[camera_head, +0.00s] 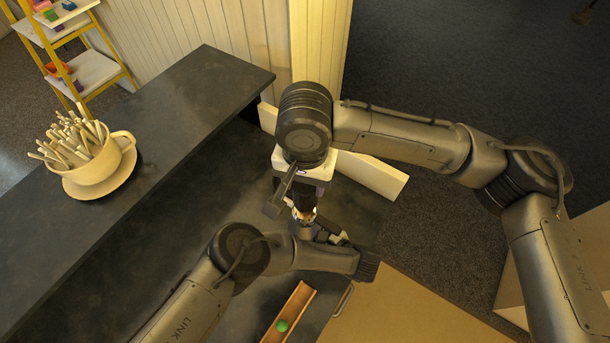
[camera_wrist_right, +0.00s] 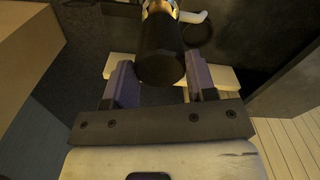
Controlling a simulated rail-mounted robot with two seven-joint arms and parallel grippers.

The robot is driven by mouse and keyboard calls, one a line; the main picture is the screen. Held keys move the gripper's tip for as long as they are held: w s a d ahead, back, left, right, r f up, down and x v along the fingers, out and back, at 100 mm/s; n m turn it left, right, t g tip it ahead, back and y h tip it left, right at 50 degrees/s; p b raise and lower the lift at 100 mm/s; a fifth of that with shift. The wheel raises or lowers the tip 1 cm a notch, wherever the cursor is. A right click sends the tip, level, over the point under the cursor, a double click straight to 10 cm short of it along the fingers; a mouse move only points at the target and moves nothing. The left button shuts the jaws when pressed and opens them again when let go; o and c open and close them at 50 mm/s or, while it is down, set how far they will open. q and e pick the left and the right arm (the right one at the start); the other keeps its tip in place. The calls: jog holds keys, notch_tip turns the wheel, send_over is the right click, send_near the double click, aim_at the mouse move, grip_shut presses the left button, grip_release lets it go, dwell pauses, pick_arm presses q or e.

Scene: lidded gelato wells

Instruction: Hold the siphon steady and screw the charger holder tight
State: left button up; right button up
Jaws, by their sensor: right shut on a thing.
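The siphon shows as a small metal body (camera_head: 302,229) in the middle of the head view, mostly hidden by my arms. The black charger holder (camera_wrist_right: 160,52) is a cylinder between the fingers of my right gripper (camera_wrist_right: 160,86). A brass-coloured part and a pale lever show at its far end. In the head view my right gripper (camera_head: 304,192) comes down from above, shut on the charger holder. My left gripper (camera_head: 328,236) is low beside the siphon. Its fingertips are hidden, so I cannot tell whether they hold the siphon.
A dark counter (camera_head: 200,110) runs along the left. On it a cup (camera_head: 100,168) full of wooden sticks stands on a saucer. A wooden trough (camera_head: 296,306) with a green ball (camera_head: 282,326) lies at the front. A yellow-framed shelf (camera_head: 85,65) stands at the back left.

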jog(key=shift+f, duration=2.15)
jog(key=m, duration=1.3)
jog(key=shift+m, duration=0.4)
jog(key=o, duration=1.1)
